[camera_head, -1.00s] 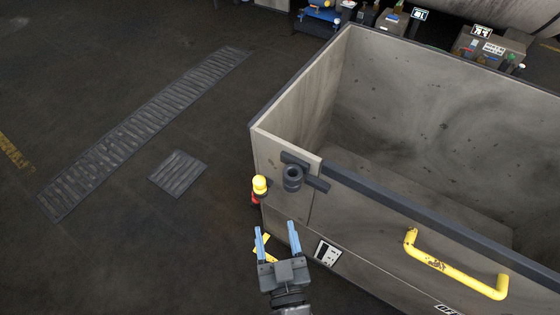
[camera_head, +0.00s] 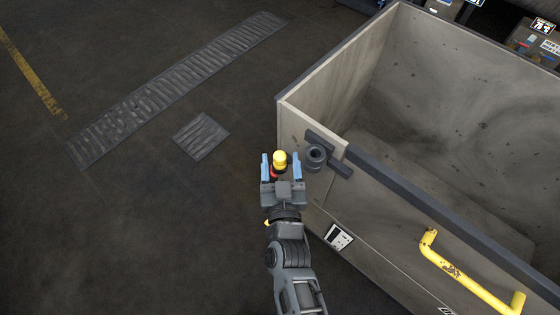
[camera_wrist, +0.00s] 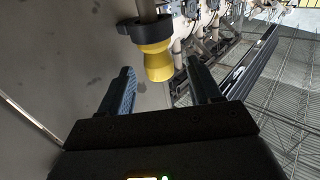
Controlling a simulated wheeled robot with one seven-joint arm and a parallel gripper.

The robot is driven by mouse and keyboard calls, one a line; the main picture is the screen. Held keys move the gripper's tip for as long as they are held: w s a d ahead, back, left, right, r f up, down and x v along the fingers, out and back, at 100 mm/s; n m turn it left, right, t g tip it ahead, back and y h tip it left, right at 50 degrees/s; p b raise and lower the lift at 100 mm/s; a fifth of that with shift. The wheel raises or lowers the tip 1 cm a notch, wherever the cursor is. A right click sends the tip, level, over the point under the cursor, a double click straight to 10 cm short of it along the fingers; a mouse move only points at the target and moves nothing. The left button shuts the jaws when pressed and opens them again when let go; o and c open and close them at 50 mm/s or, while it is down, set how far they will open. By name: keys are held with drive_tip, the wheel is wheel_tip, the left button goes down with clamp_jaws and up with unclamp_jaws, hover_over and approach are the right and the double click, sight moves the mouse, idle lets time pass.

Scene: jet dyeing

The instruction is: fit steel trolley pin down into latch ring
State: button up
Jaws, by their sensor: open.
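The trolley pin shows a yellow head (camera_head: 280,159) with a red part below it, beside the trolley's near left corner. My gripper (camera_head: 281,167) is open, and the yellow head lies between its two blue fingers in the head view. In the wrist view the yellow head (camera_wrist: 154,62) shows between and just beyond the fingertips, with a grey stem and a dark collar at its other end. I see no finger touching it. The dark latch ring (camera_head: 316,155) is on the trolley's corner, just right of the pin; its hole looks empty.
The grey trolley (camera_head: 300,122) fills the right side, its wall close to my gripper. A yellow handle (camera_head: 468,275) sticks out from its front. A floor grate (camera_head: 180,85) and a small square plate (camera_head: 201,136) lie left on open dark floor.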

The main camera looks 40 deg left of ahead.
drive_tip(key=c, duration=1.2)
drive_tip(key=shift+o, duration=0.2)
drive_tip(key=shift+r, duration=0.1)
wheel_tip(320, 180, up, 18)
drive_tip(key=p, duration=1.2)
